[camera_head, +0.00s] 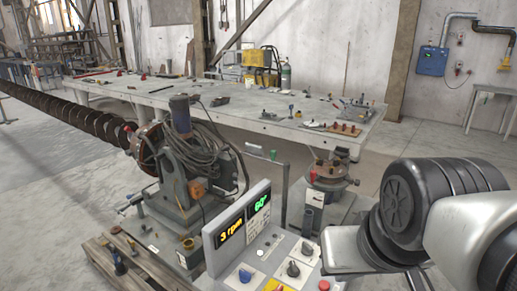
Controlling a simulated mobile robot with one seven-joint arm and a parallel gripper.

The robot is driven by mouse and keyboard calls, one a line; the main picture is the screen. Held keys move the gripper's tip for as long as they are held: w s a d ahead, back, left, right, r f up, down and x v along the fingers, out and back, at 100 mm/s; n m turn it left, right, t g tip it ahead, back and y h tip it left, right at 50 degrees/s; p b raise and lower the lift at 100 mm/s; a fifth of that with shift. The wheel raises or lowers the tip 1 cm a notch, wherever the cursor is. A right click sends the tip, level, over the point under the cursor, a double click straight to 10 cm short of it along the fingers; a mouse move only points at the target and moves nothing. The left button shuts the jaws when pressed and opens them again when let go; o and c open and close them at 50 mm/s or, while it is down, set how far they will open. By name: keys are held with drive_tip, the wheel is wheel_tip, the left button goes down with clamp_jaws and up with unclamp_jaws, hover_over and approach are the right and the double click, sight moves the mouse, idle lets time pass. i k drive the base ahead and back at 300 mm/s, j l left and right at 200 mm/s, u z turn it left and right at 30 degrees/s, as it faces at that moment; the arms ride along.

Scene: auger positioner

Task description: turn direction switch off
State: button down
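A control box (212,257) stands at the bottom centre, with its lower edge cut off by the frame. Its upright display (241,224) shows "3 rpm" in yellow and a green reading that looks like 60°. The sloped panel carries a blue knob (245,275), a black knob on a white plate (293,269), another black knob (307,248) and a red button (324,285). A yellow plate (274,286) is partly cut off. Labels are too small to read, so I cannot tell which knob is the direction switch. My arm is at the right; its gripper fingers do not show.
Behind the box is the positioner (185,165) with coiled cables, joined to a long auger (70,112). A wooden pallet (128,262) lies at lower left. A pedestal with a round clamp (330,178) stands behind the panel. A long workbench (215,108) with tools runs behind.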

sight(293, 270)
drive_tip(key=l+u, duration=0.45)
drive_tip(key=k+l+u, duration=0.2)
drive_tip(key=l+u, duration=0.2)
drive_tip(key=l, duration=0.2)
